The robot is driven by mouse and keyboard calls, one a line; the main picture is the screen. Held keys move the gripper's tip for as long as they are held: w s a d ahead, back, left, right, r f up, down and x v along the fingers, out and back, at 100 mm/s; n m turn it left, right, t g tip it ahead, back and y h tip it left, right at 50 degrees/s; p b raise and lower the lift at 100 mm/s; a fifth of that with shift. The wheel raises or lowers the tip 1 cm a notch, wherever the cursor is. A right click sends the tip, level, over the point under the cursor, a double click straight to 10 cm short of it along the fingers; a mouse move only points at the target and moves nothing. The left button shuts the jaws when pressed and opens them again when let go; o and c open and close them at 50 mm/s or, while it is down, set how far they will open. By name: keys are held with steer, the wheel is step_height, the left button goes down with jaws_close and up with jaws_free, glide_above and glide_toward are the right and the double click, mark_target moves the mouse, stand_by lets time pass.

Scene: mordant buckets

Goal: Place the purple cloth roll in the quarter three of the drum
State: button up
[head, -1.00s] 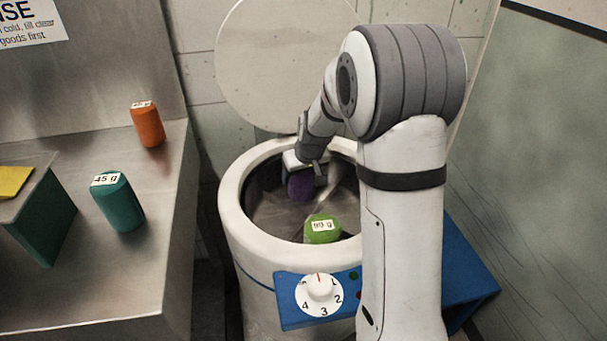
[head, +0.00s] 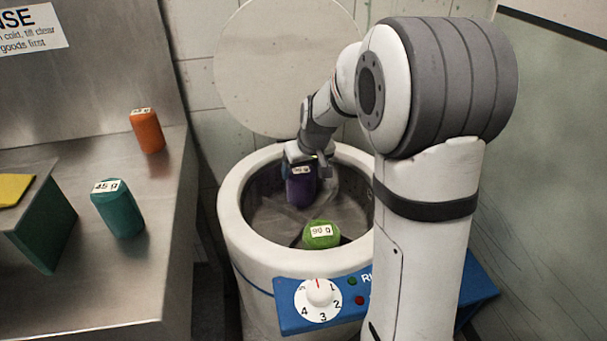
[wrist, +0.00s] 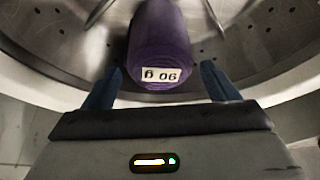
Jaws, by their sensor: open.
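The purple cloth roll (head: 301,190) stands upright inside the drum (head: 236,198), toward its far side. It also shows in the wrist view (wrist: 160,42), with a white label on its near end. My gripper (head: 308,162) is at the top of the roll, above the drum's interior. In the wrist view its two blue fingers (wrist: 160,85) are spread apart on either side of the roll's labelled end, with gaps showing between fingers and roll. My gripper partly hides the roll's top in the head view. I cannot tell which quarter the roll is in.
A green roll (head: 321,236) labelled 90 g is in the drum's near part. A numbered dial (head: 319,297) is on the blue front panel (head: 290,318). Teal (head: 120,212) and orange (head: 148,131) rolls stand on the steel counter (head: 100,285). The round lid (head: 285,65) is raised behind.

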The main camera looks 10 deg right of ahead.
steer(key=v, duration=0.5)
steer(key=s+g, duration=0.1)
steer(key=s, duration=0.7)
steer(key=s+m, duration=0.1)
steer(key=s, duration=0.8)
steer(key=s+m+g, duration=0.1)
steer(key=s, duration=0.7)
steer(key=shift+s+g+h, duration=0.25)
steer(key=shift+g+h, duration=0.05)
steer(key=shift+h, duration=0.1)
